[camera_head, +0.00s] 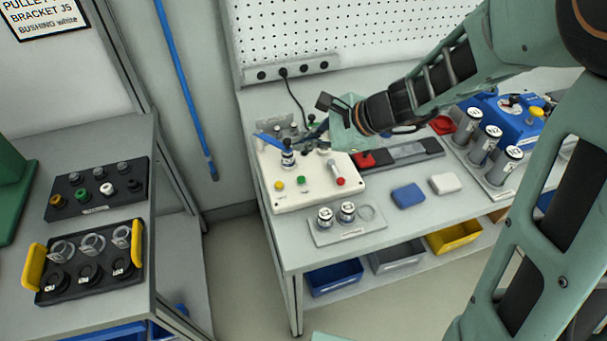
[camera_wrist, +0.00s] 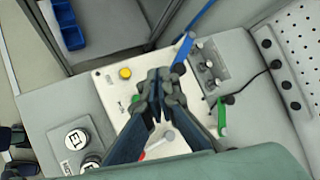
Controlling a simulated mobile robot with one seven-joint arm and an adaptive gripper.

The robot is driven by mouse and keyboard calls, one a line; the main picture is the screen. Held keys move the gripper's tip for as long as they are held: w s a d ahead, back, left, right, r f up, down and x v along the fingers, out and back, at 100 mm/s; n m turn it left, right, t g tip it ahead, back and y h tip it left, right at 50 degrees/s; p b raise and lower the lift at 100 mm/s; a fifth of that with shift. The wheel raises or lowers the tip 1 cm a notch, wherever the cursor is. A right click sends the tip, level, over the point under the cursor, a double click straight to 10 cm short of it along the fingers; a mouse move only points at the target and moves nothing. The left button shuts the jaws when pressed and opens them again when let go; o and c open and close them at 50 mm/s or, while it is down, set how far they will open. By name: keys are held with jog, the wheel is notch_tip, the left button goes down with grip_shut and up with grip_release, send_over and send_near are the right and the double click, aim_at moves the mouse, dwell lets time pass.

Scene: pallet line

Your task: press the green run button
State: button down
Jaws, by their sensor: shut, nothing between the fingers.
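The green run button (camera_head: 301,181) sits on the white panel (camera_head: 312,193), between a yellow button (camera_head: 279,186) and a red one (camera_head: 340,182). In the wrist view a small green spot, which looks like the same button (camera_wrist: 136,99), shows just left of my fingers, near the yellow button (camera_wrist: 125,73). My gripper (camera_head: 308,134) is above the back part of the panel, behind the button row. In the wrist view my gripper's fingers (camera_wrist: 160,75) are together and empty, and hide the middle of the panel.
An upright post with a part (camera_head: 287,155) and a blue-handled clamp (camera_head: 268,139) stand on the panel close to my fingers. A green-handled clamp (camera_wrist: 222,116) is right of them in the wrist view. Two labelled cylinders (camera_head: 336,214) stand in front. A blue block (camera_head: 408,196) lies right.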

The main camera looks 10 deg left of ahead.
jog(key=b, duration=0.6)
send_over(304, 180)
notch_tip(304, 180, down, 8)
jog(key=shift+r, duration=0.25)
jog(key=shift+f+b, duration=0.7)
jog(key=shift+f, duration=0.1)
dwell(0.5)
jog(key=shift+f+b, duration=0.25)
jog(key=shift+b, duration=0.3)
jog(key=shift+f+b, duration=0.6)
dwell(0.5)
jog(key=shift+r, duration=0.1)
jog(key=shift+r+p, duration=0.7)
jog(key=shift+r, duration=0.2)
